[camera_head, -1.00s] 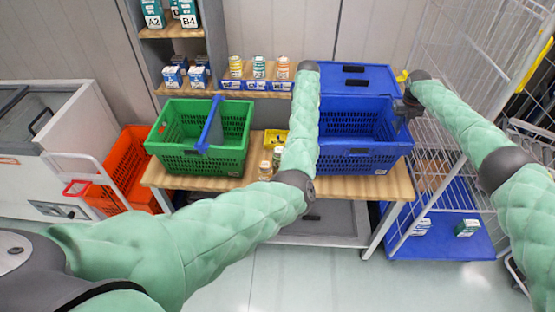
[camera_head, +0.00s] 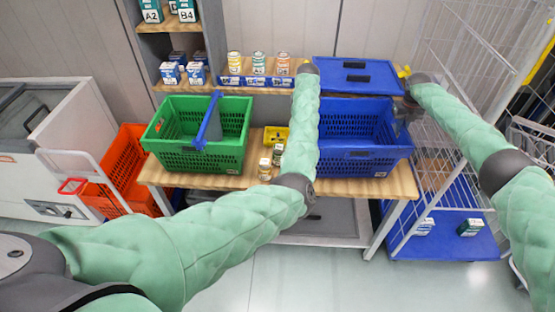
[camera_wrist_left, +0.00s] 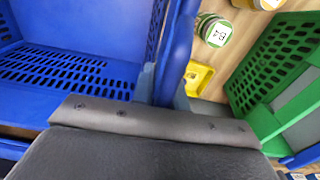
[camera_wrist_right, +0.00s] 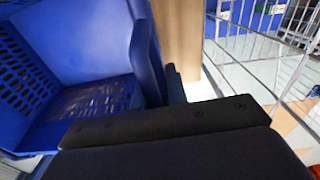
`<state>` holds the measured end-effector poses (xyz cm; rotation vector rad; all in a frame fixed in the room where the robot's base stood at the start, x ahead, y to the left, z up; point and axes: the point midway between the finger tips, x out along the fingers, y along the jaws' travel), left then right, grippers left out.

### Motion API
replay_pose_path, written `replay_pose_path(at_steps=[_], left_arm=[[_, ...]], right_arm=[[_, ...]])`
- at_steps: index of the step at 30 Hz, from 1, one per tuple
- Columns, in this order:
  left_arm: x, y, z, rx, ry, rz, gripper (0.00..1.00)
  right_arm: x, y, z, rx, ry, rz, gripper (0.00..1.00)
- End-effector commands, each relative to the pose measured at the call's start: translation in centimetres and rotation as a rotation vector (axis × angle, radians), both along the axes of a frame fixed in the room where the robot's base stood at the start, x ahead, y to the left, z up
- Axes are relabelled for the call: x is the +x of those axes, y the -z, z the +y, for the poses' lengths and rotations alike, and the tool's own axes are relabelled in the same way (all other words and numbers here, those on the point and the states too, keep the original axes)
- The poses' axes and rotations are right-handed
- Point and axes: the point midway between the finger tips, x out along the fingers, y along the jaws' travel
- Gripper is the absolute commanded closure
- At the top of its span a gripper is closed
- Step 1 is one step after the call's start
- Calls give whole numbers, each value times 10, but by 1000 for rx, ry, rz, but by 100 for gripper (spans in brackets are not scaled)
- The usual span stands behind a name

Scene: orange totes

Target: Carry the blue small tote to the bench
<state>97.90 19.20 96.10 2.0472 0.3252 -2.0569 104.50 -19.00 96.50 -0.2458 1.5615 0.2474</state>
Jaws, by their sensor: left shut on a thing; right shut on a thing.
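The blue small tote (camera_head: 366,163) is upright and empty as far as I see, over the right part of the wooden bench (camera_head: 345,188). I cannot tell whether its base touches the bench top. My right gripper (camera_head: 406,104) is at its right wall; the right wrist view shows the fingers (camera_wrist_right: 172,88) shut on that wall. My left gripper is hidden behind my left forearm in the head view. The left wrist view shows its fingers (camera_wrist_left: 163,92) shut on the tote's left wall.
A green basket (camera_head: 226,160) with a blue handle stands left on the bench. A yellow tray (camera_head: 275,134) and small jars (camera_head: 265,168) lie between. A wire cage trolley (camera_head: 450,160) stands close on the right, an orange basket (camera_head: 127,165) left.

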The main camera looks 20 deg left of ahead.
Motion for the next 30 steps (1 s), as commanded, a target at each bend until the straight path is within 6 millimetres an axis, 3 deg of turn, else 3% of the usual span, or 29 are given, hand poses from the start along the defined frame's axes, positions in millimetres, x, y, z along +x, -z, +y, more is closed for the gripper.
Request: replay_pose_path(at_steps=[11,12,15,25,30], left_arm=[[0,17,2,3,-2,-1,100],[0,15,2,3,-2,0,79],[0,15,2,2,-1,0,63],[0,12,1,1,-1,-1,63],[1,-7,1,1,-1,-3,63]], right_arm=[[1,16,-3,-3,3,-2,100],[1,14,-3,-3,3,-2,79],[1,14,-2,-2,2,-2,63],[0,14,-1,-1,1,-1,63],[0,14,0,-1,0,-1,63]])
